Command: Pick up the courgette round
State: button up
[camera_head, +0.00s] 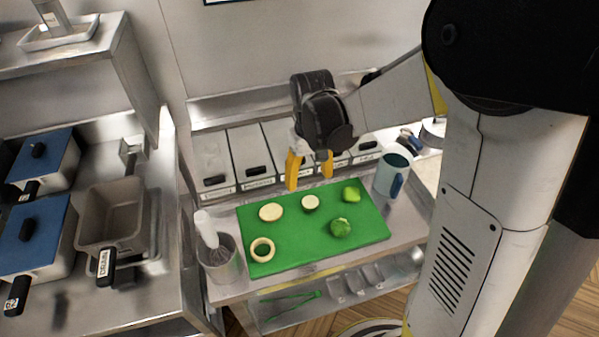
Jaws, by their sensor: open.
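The courgette round (310,203), pale-faced with a dark green rim, lies on the green cutting board (290,255) near its back edge. My gripper (309,181) has two yellow-orange fingers. It is open and empty, with the fingers apart and pointing down. In this view the fingertips show just above and behind the round, and no contact with it is visible. How high they are above the board is hard to tell.
On the board also lie a pale slice (271,212), a pale ring (262,249), a round green vegetable (341,228) and a smaller green piece (351,194). Lidded bins (250,154) line the back.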

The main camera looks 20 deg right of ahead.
jog(key=b, duration=0.1)
send_over(311, 202)
jog(key=f, duration=0.4)
jog(key=shift+w+a+f, duration=0.1)
jog(key=shift+a, duration=0.1)
notch_tip(311, 202, down, 6)
jog(key=shift+d+r+b, duration=0.15)
jog(key=shift+r+b, duration=0.05)
jog(key=shift+b, duration=1)
jog(key=shift+r, duration=0.1)
jog(key=c, duration=1)
